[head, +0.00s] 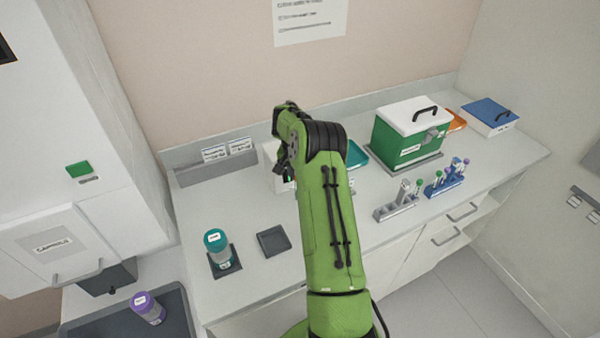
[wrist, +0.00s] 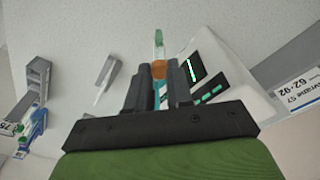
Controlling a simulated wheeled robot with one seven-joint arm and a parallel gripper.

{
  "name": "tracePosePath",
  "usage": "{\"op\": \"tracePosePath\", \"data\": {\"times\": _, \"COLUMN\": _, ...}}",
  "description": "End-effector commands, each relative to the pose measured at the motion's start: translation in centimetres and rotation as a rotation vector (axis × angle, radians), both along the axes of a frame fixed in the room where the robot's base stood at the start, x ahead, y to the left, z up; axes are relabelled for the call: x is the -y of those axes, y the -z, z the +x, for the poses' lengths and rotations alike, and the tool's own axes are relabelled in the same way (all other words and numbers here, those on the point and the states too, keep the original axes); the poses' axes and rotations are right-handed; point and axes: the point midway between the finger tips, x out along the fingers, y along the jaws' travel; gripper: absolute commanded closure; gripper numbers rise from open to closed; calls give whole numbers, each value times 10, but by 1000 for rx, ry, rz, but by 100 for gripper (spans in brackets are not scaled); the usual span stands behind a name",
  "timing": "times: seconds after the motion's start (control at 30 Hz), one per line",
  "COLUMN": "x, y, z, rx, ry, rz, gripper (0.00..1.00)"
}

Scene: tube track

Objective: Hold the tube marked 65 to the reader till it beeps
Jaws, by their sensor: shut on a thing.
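My gripper (wrist: 159,78) is shut on a tube (wrist: 158,45) with an orange cap (wrist: 158,70). The reader, a white unit with a dark screen and teal-lit strips (wrist: 225,88), is close beside the tube on the right in the wrist view. I cannot tell whether they touch. In the head view the reader (head: 275,165) stands on the bench, partly hidden by my arm. My fingers and the tube are largely hidden there.
A grey rack (head: 395,210) and a blue rack (head: 445,187) with several tubes stand right of my arm. A green box with a white lid (head: 405,138) is behind them. A teal-lidded jar (head: 218,248) and an empty dark tray (head: 273,241) are at the front left.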

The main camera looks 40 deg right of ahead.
Motion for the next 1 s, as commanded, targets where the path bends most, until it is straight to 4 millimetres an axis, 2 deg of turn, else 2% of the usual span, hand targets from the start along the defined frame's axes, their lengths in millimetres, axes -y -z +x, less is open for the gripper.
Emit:
{"op": "tracePosePath", "data": {"times": 0.37, "x": 1, "y": 1, "z": 2, "rx": 0, "ry": -1, "rz": -1, "gripper": 97}}
{"op": "tracePosePath", "data": {"times": 1.0, "x": -13, "y": -47, "z": -44, "rx": 0, "ry": 0, "rz": -1, "gripper": 97}}
